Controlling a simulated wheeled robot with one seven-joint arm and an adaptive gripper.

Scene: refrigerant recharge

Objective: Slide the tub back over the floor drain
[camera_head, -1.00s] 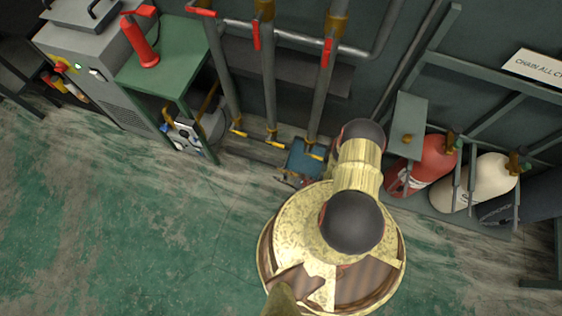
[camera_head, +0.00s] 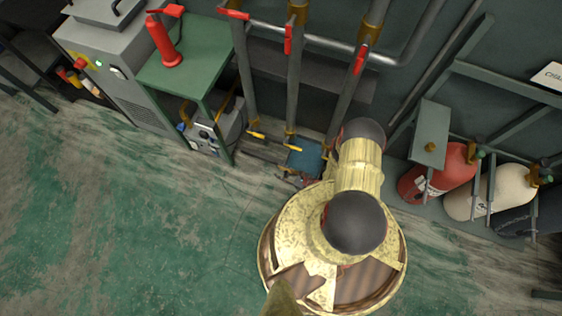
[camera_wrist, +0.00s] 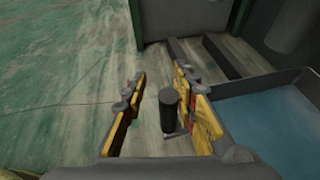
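The blue tub (camera_head: 305,157) is on the floor by the wall, below the pipes, partly hidden by my arm in the head view. In the wrist view the tub (camera_wrist: 265,120) is at the right, with a grey rim and blue inside. A dark upright post (camera_wrist: 168,110) on a small plate stands beside the tub; I cannot tell how they are joined. My gripper (camera_wrist: 160,100) is open, with yellow-padded fingers on either side of the post and gaps visible. I cannot make out the floor drain.
Vertical pipes (camera_head: 294,85) with yellow and red handles come down behind the tub. A green table (camera_head: 190,62) with a machine under it stands left. A red cylinder (camera_head: 450,172) and a cream cylinder (camera_head: 500,190) are racked right. The green floor (camera_head: 130,230) at left is clear.

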